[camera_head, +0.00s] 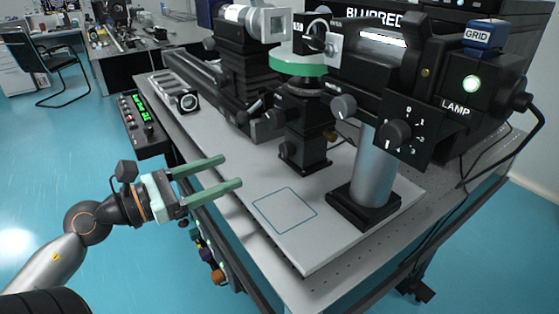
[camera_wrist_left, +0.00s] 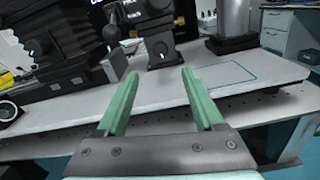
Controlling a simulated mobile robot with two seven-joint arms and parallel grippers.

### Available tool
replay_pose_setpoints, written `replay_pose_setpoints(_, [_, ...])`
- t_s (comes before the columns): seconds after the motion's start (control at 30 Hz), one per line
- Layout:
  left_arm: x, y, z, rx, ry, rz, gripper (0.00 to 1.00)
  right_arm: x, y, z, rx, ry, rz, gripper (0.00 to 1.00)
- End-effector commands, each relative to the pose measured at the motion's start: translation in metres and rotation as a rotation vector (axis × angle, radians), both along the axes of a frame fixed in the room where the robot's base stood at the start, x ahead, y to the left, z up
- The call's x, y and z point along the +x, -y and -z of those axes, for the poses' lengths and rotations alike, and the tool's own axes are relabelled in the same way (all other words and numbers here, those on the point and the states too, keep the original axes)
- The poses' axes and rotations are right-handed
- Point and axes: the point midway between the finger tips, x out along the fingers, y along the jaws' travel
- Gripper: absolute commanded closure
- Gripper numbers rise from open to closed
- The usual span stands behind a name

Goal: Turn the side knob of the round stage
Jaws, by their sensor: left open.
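The round stage (camera_head: 300,66) has a green rim and sits on top of a black post (camera_head: 304,135) on the light breadboard. A small dark knob (camera_head: 330,135) sticks out from the side of the post; I cannot tell whether it is the stage's side knob. In the left wrist view the lower post (camera_wrist_left: 161,52) stands beyond the fingers, and the stage top is out of frame. My left gripper (camera_head: 231,171) has green fingers, open and empty, at the near edge of the table, apart from the post. It also shows in the wrist view (camera_wrist_left: 159,74).
The breadboard (camera_head: 245,170) is clear around a blue square outline (camera_head: 285,210). A black rail assembly (camera_head: 205,80) lies to the left.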

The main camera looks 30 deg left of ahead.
Motion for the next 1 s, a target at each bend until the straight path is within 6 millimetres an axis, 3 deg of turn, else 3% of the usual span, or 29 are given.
replay_pose_setpoints(0.27, [0.013, 0.007, -0.002, 0.005, -0.001, 0.01, 0.31, -0.001, -0.003, -0.006, 0.004, 0.0, -0.004, 0.35])
replay_pose_setpoints(1.0, [0.096, 0.041, -0.003, 0.001, 0.004, 0.006, 0.31, 0.002, -0.009, -0.034, 0.018, -0.011, 0.003, 0.35])
